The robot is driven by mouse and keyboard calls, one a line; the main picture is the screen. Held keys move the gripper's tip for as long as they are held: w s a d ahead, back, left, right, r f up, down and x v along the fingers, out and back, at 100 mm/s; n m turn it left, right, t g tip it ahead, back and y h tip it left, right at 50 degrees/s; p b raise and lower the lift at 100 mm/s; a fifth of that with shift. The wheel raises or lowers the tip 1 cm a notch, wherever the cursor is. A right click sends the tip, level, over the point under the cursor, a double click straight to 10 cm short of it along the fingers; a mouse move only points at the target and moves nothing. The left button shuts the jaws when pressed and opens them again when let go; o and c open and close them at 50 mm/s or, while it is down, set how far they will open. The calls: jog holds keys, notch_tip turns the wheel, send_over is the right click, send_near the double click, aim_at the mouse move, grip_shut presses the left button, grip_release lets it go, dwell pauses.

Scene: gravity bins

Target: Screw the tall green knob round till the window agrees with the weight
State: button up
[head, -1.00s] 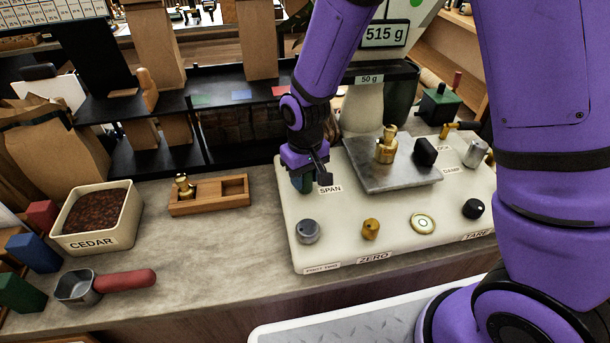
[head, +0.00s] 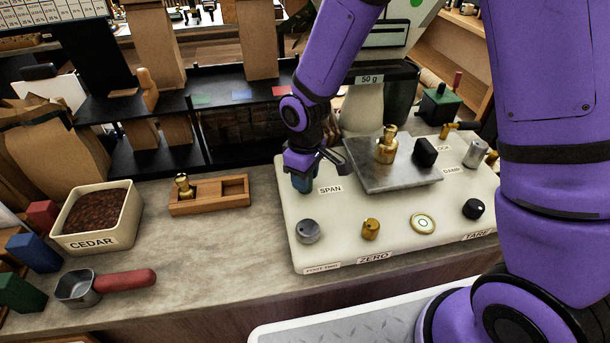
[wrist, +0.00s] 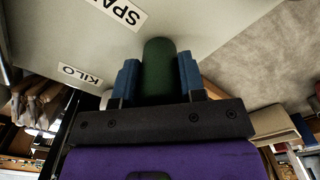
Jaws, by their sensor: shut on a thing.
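The tall green knob (wrist: 158,68) stands by the SPAN label (head: 330,189) at the scale's left. In the wrist view the blue fingers of my gripper (wrist: 158,84) are shut on it, one on each side. In the head view my gripper (head: 303,183) points down there and mostly hides the knob. The window (head: 388,33) shows only a short dark line and no readable number; my arm is close beside it. A brass weight (head: 386,149) stands upright on the grey pan (head: 385,182).
A black block (head: 425,151) is also on the pan. The cream panel (head: 335,225) carries a grey knob (head: 308,231), a brass knob (head: 371,229), a round button (head: 423,223) and a black knob (head: 473,208). A wooden weight holder (head: 210,202) stands left, with clear counter between.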

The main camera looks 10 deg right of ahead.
dwell(0.4)
jog(key=o, duration=0.9)
notch_tip(320, 180, up, 11)
jog(key=shift+f, duration=0.1)
